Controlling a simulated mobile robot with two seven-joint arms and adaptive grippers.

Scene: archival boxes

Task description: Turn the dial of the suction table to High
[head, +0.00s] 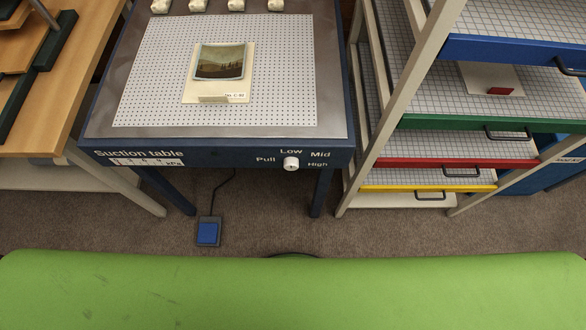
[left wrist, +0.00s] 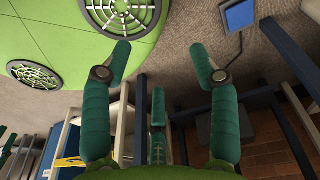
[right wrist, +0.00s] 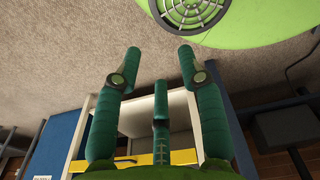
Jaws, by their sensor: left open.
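The suction table (head: 96,118) stands at the upper middle of the head view, with a dark blue front panel. Its dial (head: 291,163) is a small white knob on that panel. Labels Pull, Low, Mid and High stand around the dial; its exact pointing direction is too small to tell. Neither gripper shows in the head view. My left gripper (left wrist: 162,52) is open and empty in the left wrist view, its green fingers spread. My right gripper (right wrist: 159,53) is also open and empty in the right wrist view. Neither wrist view shows the dial.
A photograph on a card (head: 220,62) lies on the perforated top, with several white weights behind. A pressure gauge (head: 145,162) is on the panel's left. A blue foot pedal (head: 208,232) lies on the floor. A drawer rack (head: 470,122) stands right, a wooden table (head: 70,85) left.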

